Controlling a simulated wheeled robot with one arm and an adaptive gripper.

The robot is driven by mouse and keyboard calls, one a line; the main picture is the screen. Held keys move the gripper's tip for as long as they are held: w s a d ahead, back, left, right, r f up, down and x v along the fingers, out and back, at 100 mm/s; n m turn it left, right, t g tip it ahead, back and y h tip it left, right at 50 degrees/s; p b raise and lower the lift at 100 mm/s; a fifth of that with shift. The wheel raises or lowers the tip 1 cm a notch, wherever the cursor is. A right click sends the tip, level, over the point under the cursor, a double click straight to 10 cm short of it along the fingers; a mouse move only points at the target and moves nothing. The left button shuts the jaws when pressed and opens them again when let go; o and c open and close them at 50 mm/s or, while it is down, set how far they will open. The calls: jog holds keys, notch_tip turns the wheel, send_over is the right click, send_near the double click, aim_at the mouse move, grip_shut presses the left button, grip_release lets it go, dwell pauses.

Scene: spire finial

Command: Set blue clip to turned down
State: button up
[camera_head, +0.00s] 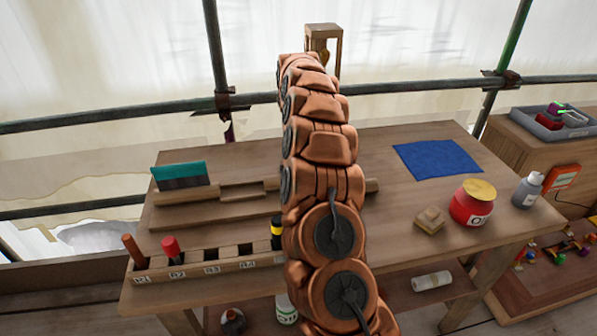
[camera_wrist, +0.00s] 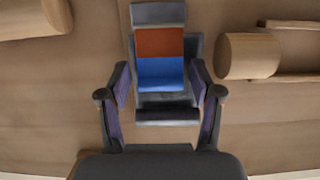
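In the wrist view, a blue piece (camera_wrist: 160,73), which looks like the blue clip, lies directly below an orange-brown piece (camera_wrist: 159,42) on a dark grey holder (camera_wrist: 167,101). A grey-blue piece (camera_wrist: 158,14) is at its top. I cannot tell from this view which way the clip is turned. My gripper (camera_wrist: 160,78) has its two fingers apart, one on each side of the blue piece, with narrow gaps visible. In the head view my arm hides the gripper and the clip.
Wooden cylinders (camera_wrist: 250,56) lie right and upper left in the wrist view. On the bench are a teal-handled scraper (camera_head: 181,174), a slotted tool rack (camera_head: 212,262), a blue cloth (camera_head: 437,158), a red jar (camera_head: 471,205) and a grey bottle (camera_head: 527,190). Poles (camera_head: 214,60) stand behind.

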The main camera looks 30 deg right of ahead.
jog(key=shift+o, duration=0.2)
jog(key=shift+s, duration=0.1)
jog(key=shift+b, duration=0.35)
jog(key=shift+s+a+r+t+h+b, duration=0.1)
jog(key=shift+r+t+h+b, duration=0.15)
jog(key=shift+t, duration=0.25)
jog(key=shift+s+r+t+h+b, duration=0.1)
jog(key=shift+r+t+h+b, duration=0.05)
jog(key=shift+t+b, duration=0.3)
jog(key=shift+a+r+t, duration=0.1)
jog(key=shift+r+t, duration=0.05)
jog(key=shift+t, duration=0.2)
jog(key=shift+r+b, duration=0.6)
jog(key=shift+r, duration=3.4)
jog(key=s+a+r+n+g+p, duration=0.1)
jog(key=s+a+r+n, duration=0.2)
jog(key=s+a, duration=1.6)
jog(key=shift+s+a+n+p, duration=0.15)
jog(key=shift+a+n+p, duration=0.15)
jog(key=shift+a+n, duration=0.45)
jog(key=shift+s, duration=0.1)
